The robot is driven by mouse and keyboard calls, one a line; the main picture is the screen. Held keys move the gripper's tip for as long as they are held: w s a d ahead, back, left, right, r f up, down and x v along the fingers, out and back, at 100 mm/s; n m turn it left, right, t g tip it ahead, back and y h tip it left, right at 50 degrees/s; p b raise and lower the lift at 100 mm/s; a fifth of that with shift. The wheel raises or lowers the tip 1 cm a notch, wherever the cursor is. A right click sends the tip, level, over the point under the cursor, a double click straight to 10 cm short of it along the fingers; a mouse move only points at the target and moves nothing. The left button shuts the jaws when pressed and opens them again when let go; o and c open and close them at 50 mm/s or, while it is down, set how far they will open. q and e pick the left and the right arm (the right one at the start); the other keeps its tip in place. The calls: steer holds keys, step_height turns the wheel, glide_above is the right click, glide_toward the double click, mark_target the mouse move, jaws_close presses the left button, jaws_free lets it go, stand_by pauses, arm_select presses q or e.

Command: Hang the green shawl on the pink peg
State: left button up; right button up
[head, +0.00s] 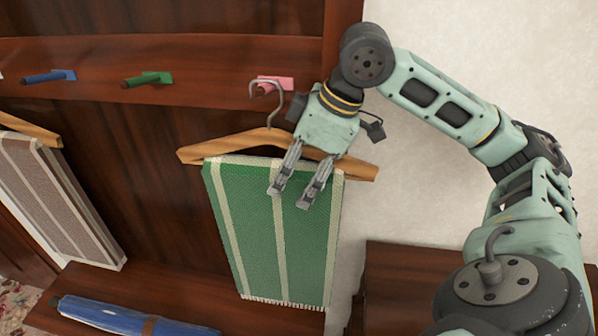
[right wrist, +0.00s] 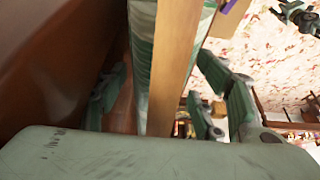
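The green shawl (head: 258,220) with pale stripes hangs over a wooden hanger (head: 222,146). The hanger's metal hook is at the pink peg (head: 276,83) in the head view; I cannot tell whether it rests on the peg. My right gripper (head: 301,188) is at the hanger's bar, with two fingers in front of the shawl. In the right wrist view the bar (right wrist: 172,60) and shawl (right wrist: 142,45) lie between fingers spread apart, with gaps beside the bar. The fingers behind are hidden in the head view.
A blue peg (head: 50,76) and a green peg (head: 148,79) are left along the same rail. A brown striped cloth (head: 62,200) hangs from another hanger at far left. A blue rolled item (head: 110,316), perhaps an umbrella, lies on the shelf below. A pale wall is at right.

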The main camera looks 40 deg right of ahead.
steer(key=shift+d+r, duration=0.1)
steer(key=shift+r, duration=0.1)
steer(key=v, duration=1.1)
steer(key=shift+s, duration=0.15)
steer(key=shift+r, duration=0.45)
steer(key=shift+r, duration=0.1)
